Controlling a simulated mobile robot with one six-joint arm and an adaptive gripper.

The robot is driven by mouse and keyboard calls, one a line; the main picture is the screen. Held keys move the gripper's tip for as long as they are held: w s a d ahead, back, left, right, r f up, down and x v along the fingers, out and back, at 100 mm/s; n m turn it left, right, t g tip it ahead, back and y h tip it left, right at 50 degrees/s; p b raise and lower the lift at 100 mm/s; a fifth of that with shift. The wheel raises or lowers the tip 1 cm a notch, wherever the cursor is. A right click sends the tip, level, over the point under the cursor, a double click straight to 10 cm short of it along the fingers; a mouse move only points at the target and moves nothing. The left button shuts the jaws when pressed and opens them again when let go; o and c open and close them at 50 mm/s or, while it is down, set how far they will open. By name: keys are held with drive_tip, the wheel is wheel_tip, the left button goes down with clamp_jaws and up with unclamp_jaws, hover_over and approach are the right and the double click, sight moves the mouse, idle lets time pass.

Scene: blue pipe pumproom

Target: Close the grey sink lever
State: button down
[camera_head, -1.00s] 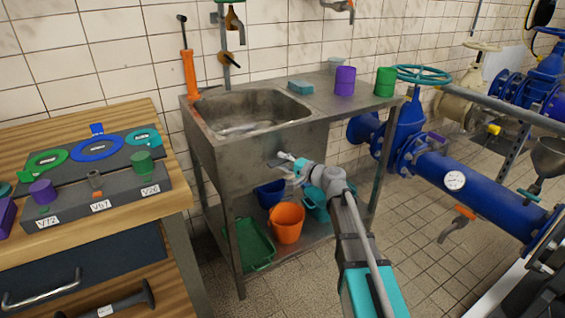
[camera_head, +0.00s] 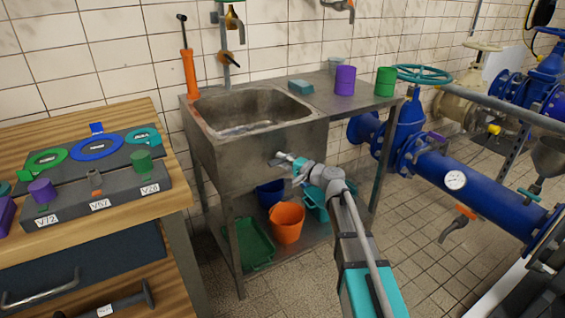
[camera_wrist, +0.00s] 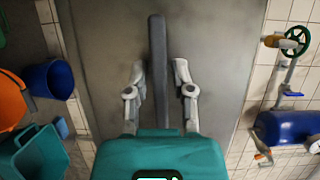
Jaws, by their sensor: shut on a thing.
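The grey sink lever (camera_wrist: 157,45) is a long dark grey bar in the wrist view, running up the picture in front of the sink's metal front. In the head view it is small and mostly hidden at the front of the steel sink (camera_head: 228,165). My gripper (camera_wrist: 159,66) has one finger on each side of the lever and is shut on it. In the head view my gripper (camera_head: 290,158) is at the sink's front panel, below the basin. The exact contact between fingers and lever is hard to see.
An orange bucket (camera_head: 287,222), a blue bucket (camera_head: 271,193) and a green tray (camera_head: 250,243) are on the shelf below. A wooden workbench (camera_head: 150,218) stands left. Blue pipework (camera_head: 480,190) is at right. Open tiled floor (camera_head: 425,270) lies right of my arm.

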drive_tip(key=c, duration=0.7)
unclamp_jaws()
drive_tip(key=shift+v, duration=6)
drive_tip(key=shift+f, duration=0.1)
